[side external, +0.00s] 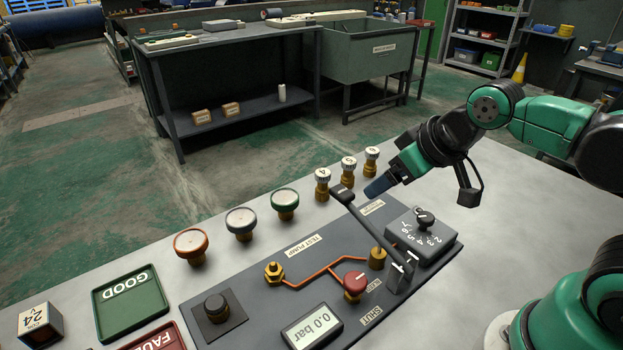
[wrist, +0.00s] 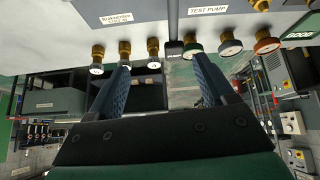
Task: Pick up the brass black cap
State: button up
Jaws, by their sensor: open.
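A round black cap (side external: 217,307) sits on a dark square base at the front left of the grey test panel. My gripper (side external: 376,189) hangs above the back right of the panel, beside the black lever handle and well to the right of the black cap. In the wrist view my gripper (wrist: 160,62) shows two blue fingers spread apart with nothing between them. I cannot make out the black cap in the wrist view.
The lever (side external: 372,228) rises from the panel near my gripper. Several brass-bodied fittings and gauges, such as the green-rimmed gauge (side external: 285,203), stand along the back. A red valve knob (side external: 355,281), pressure display (side external: 312,325) and green GOOD tray (side external: 130,297) are nearby. The right worktop is clear.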

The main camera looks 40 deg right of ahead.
jog(key=w+a+r+n+g+y, duration=0.1)
jog(key=w+a+n+g, duration=0.1)
jog(key=w+a+n, duration=0.5)
jog(key=n+g+h, duration=0.1)
jog(key=n+g, duration=0.4)
jog(key=n, duration=2)
send_over(214, 302)
jog(key=f, duration=0.7)
jog(key=shift+d+f, duration=0.2)
jog(key=shift+f, duration=0.15)
jog(key=shift+n, duration=0.4)
jog(key=f, duration=0.5)
jog(key=shift+a, duration=0.2)
jog(key=shift+f, duration=0.5)
grip_shut()
